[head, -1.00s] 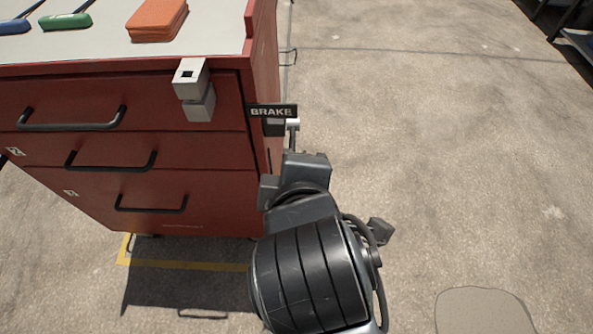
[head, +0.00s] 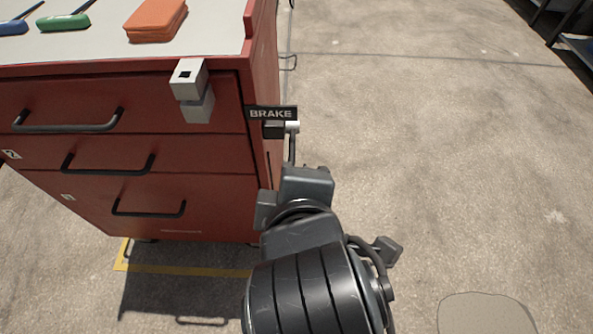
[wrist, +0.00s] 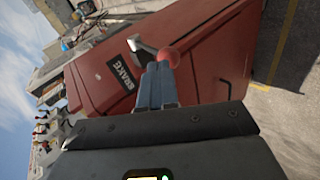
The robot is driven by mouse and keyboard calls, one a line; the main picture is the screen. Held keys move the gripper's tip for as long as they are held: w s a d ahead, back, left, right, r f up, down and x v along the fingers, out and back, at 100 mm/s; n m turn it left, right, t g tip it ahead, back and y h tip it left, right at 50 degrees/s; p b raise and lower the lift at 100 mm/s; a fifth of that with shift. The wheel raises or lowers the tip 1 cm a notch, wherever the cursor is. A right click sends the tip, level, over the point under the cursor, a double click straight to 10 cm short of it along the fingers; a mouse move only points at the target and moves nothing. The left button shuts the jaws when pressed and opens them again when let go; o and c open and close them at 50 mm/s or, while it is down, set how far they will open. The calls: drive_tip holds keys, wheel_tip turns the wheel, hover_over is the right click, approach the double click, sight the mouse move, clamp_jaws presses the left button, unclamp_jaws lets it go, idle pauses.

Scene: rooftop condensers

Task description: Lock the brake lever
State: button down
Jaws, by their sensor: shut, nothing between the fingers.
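The brake lever (wrist: 146,47) shows in the wrist view as a short grey bar with a red ball knob (wrist: 169,57) at its end. In the head view, its rod (head: 292,149) hangs down from a pale pivot at the side of the red cart (head: 210,205), under the black BRAKE label (head: 271,113). The label also shows in the wrist view (wrist: 122,72). My gripper (wrist: 158,68) is shut and empty. Its blue-grey fingertips overlap the knob's lower left edge in the picture; I cannot tell whether they touch. My arm hides the knob and the fingers in the head view.
A pale grey block (head: 197,108) sticks out from the cart's top drawer. Black drawer handles (head: 149,212) also stick out. An orange box (head: 156,22) and a green-handled tool (head: 65,22) lie on top.

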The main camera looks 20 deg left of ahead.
drive_tip(key=v, duration=0.6)
drive_tip(key=shift+r+p, duration=0.25)
drive_tip(key=shift+p, duration=0.1)
drive_tip(key=shift+w, duration=0.2)
